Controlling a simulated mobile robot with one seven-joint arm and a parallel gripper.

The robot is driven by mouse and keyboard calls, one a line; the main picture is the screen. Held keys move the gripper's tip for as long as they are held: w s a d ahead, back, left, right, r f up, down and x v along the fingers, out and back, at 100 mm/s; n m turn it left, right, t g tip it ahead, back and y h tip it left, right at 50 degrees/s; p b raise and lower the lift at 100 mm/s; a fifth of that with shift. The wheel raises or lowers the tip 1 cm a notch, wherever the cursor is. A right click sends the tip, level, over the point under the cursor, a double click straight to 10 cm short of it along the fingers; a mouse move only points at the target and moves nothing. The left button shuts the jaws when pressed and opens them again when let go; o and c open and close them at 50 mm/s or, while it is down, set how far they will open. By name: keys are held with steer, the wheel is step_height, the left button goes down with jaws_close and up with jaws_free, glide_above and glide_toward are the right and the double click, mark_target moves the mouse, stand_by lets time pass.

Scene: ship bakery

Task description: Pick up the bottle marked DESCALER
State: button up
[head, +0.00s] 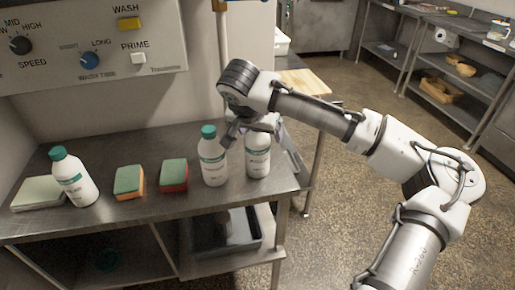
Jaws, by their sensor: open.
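One bottle (76,182) is at the left, with a teal cap. A second bottle (213,163) with a teal cap is near the counter's right end. A third bottle (258,160) is just right of it, its top hidden by my gripper. My gripper (243,133) is open and reaches down at the top of the third bottle, close beside the second. I cannot tell whether it touches either.
Two sponges, one green and orange (129,183), one green and red (174,176), lie between the bottles. A pale folded cloth or pad (36,194) is at the left. A control panel (95,40) hangs above the counter (150,212). A dark tray (238,240) sits below.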

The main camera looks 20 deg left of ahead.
jaws_close()
steer(key=shift+r, duration=0.1)
stand_by(0.4)
